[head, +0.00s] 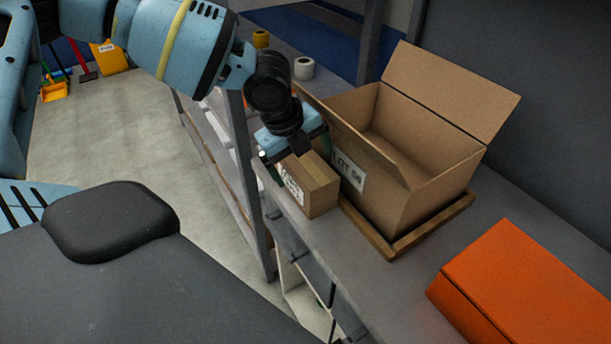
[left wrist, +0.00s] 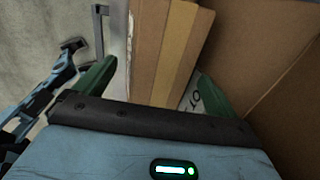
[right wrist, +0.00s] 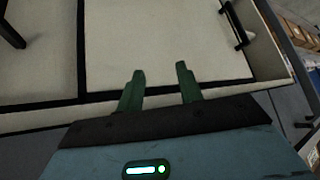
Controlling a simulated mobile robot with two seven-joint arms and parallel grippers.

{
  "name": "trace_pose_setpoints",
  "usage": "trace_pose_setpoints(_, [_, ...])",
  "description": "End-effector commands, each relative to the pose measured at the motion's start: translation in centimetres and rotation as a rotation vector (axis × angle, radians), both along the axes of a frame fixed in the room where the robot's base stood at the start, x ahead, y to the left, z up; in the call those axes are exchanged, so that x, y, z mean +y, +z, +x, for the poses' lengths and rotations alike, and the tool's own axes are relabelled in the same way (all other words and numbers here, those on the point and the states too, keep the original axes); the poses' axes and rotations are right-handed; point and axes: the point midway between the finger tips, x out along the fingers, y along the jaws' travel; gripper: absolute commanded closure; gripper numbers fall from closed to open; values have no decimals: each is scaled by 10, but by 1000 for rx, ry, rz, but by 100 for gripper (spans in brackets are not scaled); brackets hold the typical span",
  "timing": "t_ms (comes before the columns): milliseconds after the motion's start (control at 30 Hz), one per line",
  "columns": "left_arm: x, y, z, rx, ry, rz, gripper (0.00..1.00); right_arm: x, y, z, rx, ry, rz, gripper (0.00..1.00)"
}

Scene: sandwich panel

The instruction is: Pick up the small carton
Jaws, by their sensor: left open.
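The small carton (head: 316,188), brown with a tan tape strip and a white label, stands on the grey bench at its left edge, beside the large open box. My left gripper (head: 295,160) is over it from above, open. In the left wrist view the carton (left wrist: 164,45) lies between the two green fingers (left wrist: 155,88), one on each side. I cannot tell whether either finger touches it. My right gripper (right wrist: 160,85) shows only in the right wrist view, with a gap between its fingers and nothing in it.
The large open carton (head: 425,170) stands in a wooden tray (head: 407,243) just right of the small carton. An orange box (head: 530,285) lies nearer on the bench. Tape rolls (head: 303,68) lie farther back. My right gripper faces pale panels (right wrist: 170,45) with a black handle (right wrist: 233,24).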

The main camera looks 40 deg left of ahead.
Motion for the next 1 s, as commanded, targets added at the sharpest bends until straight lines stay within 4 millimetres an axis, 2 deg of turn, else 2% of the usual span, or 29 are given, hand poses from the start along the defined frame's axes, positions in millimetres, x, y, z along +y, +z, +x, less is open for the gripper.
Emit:
trace_pose_setpoints(300, [0, -3, 2, -4, 1, 1, 4, -1, 1, 2, -3, 2, -1, 64])
trace_pose_setpoints(700, [0, -3, 1, -4, 1, 1, 55, -2, 0, -3, 5, 6, -4, 64])
trace_pose_setpoints(767, [0, -2, 2, -4, 1, 0, 60, -2, 0, -5, 7, 5, -4, 64])
trace_pose_setpoints(1000, [-1, -1, 1, -4, -1, -1, 61, -2, 0, -6, 9, 5, -4, 64])
